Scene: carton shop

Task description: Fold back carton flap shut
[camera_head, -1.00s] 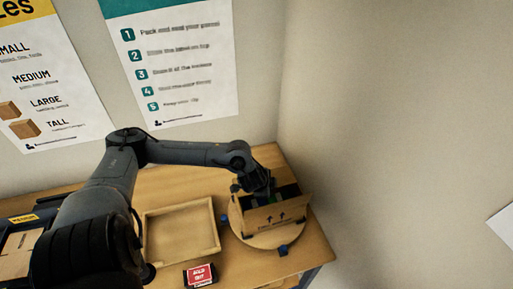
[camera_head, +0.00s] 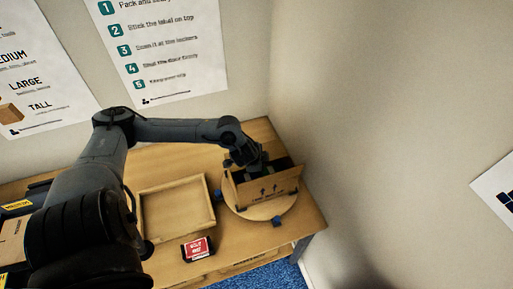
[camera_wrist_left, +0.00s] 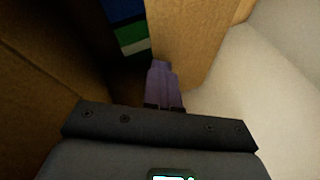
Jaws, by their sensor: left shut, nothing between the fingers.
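The open brown carton (camera_head: 268,191) stands on a round wooden turntable (camera_head: 256,212) at the right end of the table. Its near face carries printed arrows. My left gripper (camera_head: 253,172) is at the carton's far side, partly hidden by my wrist. In the left wrist view the gripper's fingers (camera_wrist_left: 161,75) are shut and empty, close beside a cardboard panel (camera_wrist_left: 187,40). I cannot tell whether they touch it. A green, white and blue item (camera_wrist_left: 130,36) shows in the dark interior. The back flap cannot be clearly made out in the head view. My right gripper is not in view.
An empty shallow wooden tray (camera_head: 177,209) lies left of the turntable. A red-faced box (camera_head: 197,248) sits near the table's front edge. Blue pieces (camera_head: 276,221) sit at the turntable's rim. Walls stand close behind and to the right.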

